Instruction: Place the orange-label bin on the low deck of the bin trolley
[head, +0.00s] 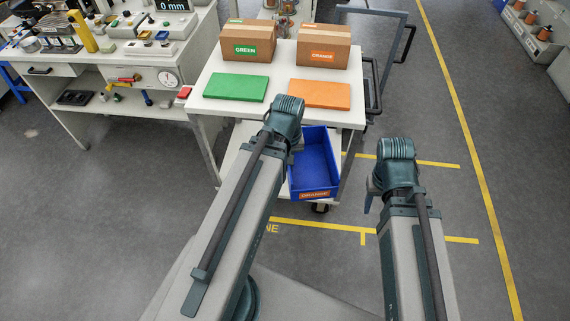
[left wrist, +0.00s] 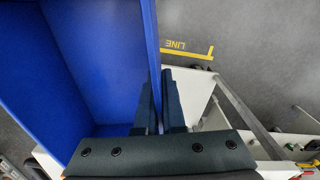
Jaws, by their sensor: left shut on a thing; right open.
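The orange-label bin (head: 314,160) is an open blue box with an ORANGE label on its near end. It is level at the right part of the low deck (head: 232,155) of the bin trolley (head: 272,110). I cannot tell whether it touches the deck. My left gripper (left wrist: 159,92) is shut on one wall of the bin, a finger on each side. In the head view my left wrist hides that gripper and the bin's left edge.
The trolley's top carries a GREEN carton (head: 248,43), an ORANGE carton (head: 323,47), a green mat (head: 236,88) and an orange mat (head: 320,94). A cluttered workbench (head: 95,62) stands at left. Open floor with yellow lines (head: 465,130) lies at right.

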